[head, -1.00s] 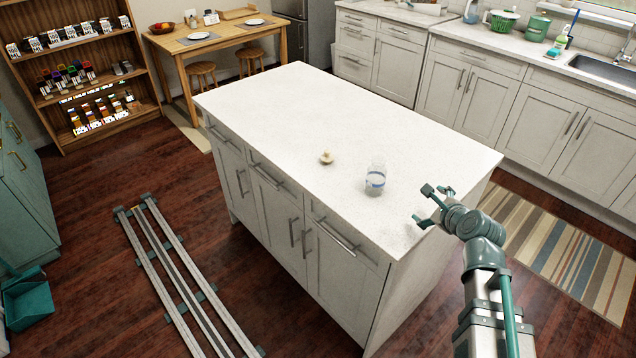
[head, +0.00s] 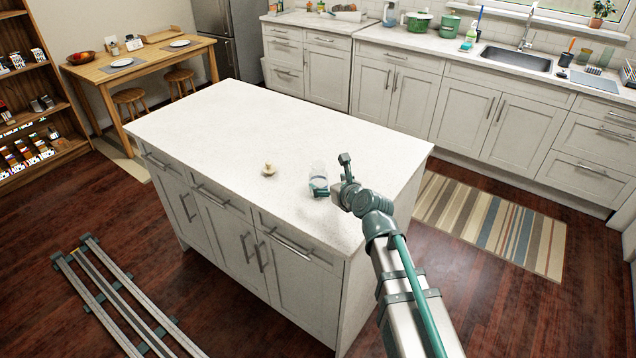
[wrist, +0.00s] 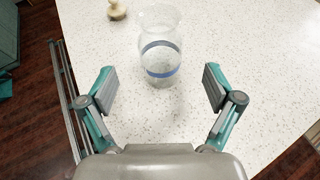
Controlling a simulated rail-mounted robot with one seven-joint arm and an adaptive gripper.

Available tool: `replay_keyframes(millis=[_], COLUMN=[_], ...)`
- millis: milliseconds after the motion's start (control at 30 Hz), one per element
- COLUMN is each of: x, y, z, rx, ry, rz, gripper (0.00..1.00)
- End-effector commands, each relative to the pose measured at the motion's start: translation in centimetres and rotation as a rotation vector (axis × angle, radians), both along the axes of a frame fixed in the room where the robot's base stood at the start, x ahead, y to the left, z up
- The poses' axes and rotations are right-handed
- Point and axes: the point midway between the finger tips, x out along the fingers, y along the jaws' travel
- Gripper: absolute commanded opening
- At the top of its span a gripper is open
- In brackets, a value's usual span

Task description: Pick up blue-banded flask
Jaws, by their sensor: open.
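The blue-banded flask (head: 318,176) is clear glass with a blue band and stands upright on the white island counter (head: 235,120). My gripper (head: 331,190) is right beside it on its right, with one finger overlapping its lower part in the head view. In the wrist view the flask (wrist: 160,50) stands ahead of my gripper (wrist: 159,88), roughly centred between the two spread fingers and a little beyond their tips. The gripper is open and empty.
A small beige stopper-like object (head: 268,170) stands on the counter to the left of the flask; it also shows in the wrist view (wrist: 117,10). The counter is otherwise clear. Its front edge lies close to the flask.

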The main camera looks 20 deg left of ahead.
Motion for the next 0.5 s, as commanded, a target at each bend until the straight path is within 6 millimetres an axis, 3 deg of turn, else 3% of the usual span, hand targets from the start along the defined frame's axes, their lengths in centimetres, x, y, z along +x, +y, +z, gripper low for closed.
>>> replay_keyframes(millis=[500], x=[3.7], y=[3.6], z=[-1.4], rx=[-0.001], ry=[0.000], rz=[0.001], gripper=[0.90])
